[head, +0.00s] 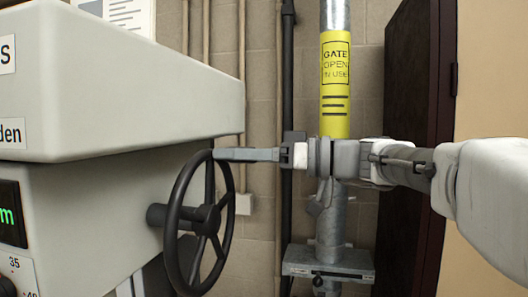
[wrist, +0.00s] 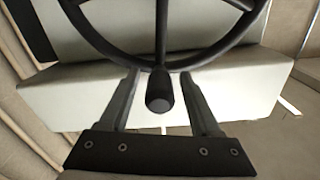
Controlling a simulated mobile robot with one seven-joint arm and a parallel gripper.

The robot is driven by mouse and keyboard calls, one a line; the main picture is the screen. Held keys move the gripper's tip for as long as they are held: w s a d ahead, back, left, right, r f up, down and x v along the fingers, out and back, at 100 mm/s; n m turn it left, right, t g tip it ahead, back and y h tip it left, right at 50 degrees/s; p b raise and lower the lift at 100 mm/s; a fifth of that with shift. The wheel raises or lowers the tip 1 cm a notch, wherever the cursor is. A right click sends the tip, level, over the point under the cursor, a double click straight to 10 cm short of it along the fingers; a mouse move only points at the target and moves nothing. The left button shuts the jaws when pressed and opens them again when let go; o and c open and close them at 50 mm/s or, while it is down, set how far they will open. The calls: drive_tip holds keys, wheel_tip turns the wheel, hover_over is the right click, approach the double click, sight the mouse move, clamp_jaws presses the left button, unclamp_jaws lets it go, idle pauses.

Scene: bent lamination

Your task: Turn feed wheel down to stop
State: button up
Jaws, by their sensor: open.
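The black feed wheel (head: 173,217) stands on the side of the grey machine in the head view, with its hub and spokes showing. In the wrist view its rim (wrist: 105,48) curves across the top, with a spoke running up from it. A dark round-ended handle (wrist: 158,92) at the rim points toward the wrist camera. My gripper (wrist: 158,74) is open, with one finger on each side of this handle and visible gaps between. In the head view my gripper (head: 217,154) reaches in from the right to the top of the rim. The handle cannot be made out there.
The grey machine housing (head: 140,90) overhangs at the left, just above the wheel. A vertical metal pipe (head: 333,222) with a yellow "gate open in use" label (head: 335,85) stands behind my arm. A dark door (head: 412,80) is at the right.

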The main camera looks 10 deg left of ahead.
drive_tip(key=shift+c, duration=0.2)
clamp_jaws()
idle(1.3)
